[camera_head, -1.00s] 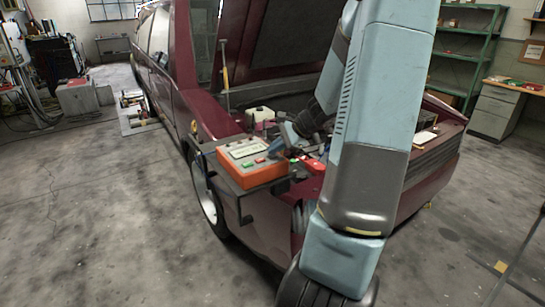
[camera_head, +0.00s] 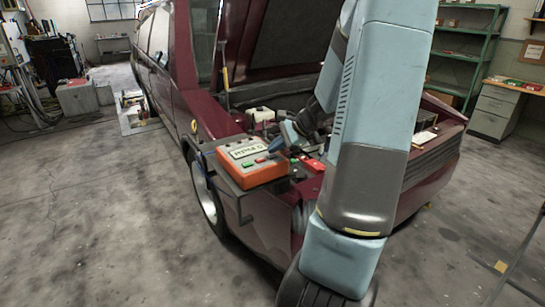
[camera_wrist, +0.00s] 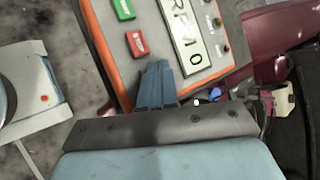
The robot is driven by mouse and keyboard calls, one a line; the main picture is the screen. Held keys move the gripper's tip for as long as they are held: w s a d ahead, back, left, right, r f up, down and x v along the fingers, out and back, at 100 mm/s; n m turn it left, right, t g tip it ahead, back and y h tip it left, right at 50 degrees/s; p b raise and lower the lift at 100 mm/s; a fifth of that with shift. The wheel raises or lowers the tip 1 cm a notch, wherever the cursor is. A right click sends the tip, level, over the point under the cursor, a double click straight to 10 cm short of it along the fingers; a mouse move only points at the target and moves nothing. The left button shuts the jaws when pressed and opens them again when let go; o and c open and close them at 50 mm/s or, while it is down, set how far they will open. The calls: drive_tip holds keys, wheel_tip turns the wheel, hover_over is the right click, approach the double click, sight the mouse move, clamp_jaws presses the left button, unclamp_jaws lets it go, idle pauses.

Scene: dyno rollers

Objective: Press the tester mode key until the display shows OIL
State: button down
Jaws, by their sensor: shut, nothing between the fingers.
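The tester is an orange box with a grey face (camera_head: 250,172), on a bracket at the car's front corner. Its pale display (camera_head: 247,150) appears to read RPM 0; in the wrist view the display (camera_wrist: 183,35) is turned sideways. A green key (camera_wrist: 123,8) and a red key (camera_wrist: 136,43) sit beside it. My gripper (camera_wrist: 157,68) is shut and empty, its fingertips over the tester face beside the red key and the display's near end. Whether they touch the face I cannot tell. No key marked mode is readable; the fingers hide part of the panel.
A yellow-handled rod (camera_head: 224,70) stands close behind.

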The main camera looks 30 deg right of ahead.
sight(275, 156)
drive_tip(key=shift+r, duration=0.35)
drive_tip(key=shift+r, duration=0.1)
drive_tip(key=shift+r, duration=2.45)
drive_tip(key=s+a+r+n+g+h, duration=0.25)
drive_tip(key=s+a+n, duration=0.2)
drive_tip(key=a, duration=0.25)
drive_tip(key=s+a+r+n+g+h, duration=0.1)
drive_tip(key=s+a+r+n, duration=0.35)
drive_tip(key=a, duration=0.35)
drive_tip(key=s+a+r+n+t+h, duration=0.1)
drive_tip(key=s+n, duration=0.3)
drive_tip(key=s, duration=0.4)
drive_tip(key=s+a+r+n+t+h, duration=0.1)
drive_tip(key=s+a+r+n+h, duration=0.1)
drive_tip(key=s+n, duration=0.3)
drive_tip(key=s+a+r, duration=0.1)
drive_tip(key=s, duration=0.1)
drive_tip(key=shift+s+r, duration=0.3)
drive_tip(key=shift+s, duration=0.05)
